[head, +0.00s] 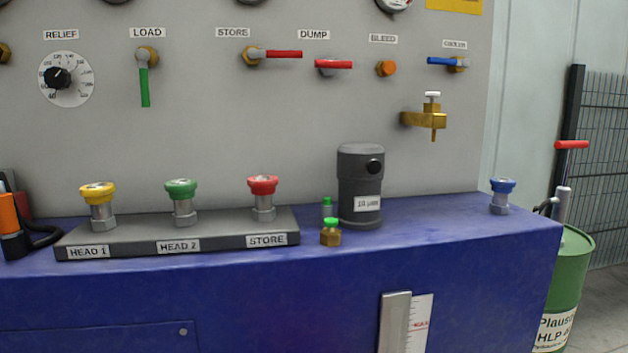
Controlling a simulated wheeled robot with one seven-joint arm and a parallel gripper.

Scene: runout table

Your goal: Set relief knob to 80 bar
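The relief knob (58,77) is a small black knob on a round white dial (78,90) at the upper left of the grey panel, under the RELIEF label (61,35). The dial has dark numbers and ticks around its edge. They are too small to read surely, and I cannot tell the exact setting. Nothing touches or covers the knob. My gripper is not in view.
The LOAD lever (145,85) hangs down right of the dial. Below, a grey block (190,237) on the blue bench (430,250) carries yellow (98,192), green (181,188) and red (263,184) valves. An orange-handled tool (9,218) stands at the left edge.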

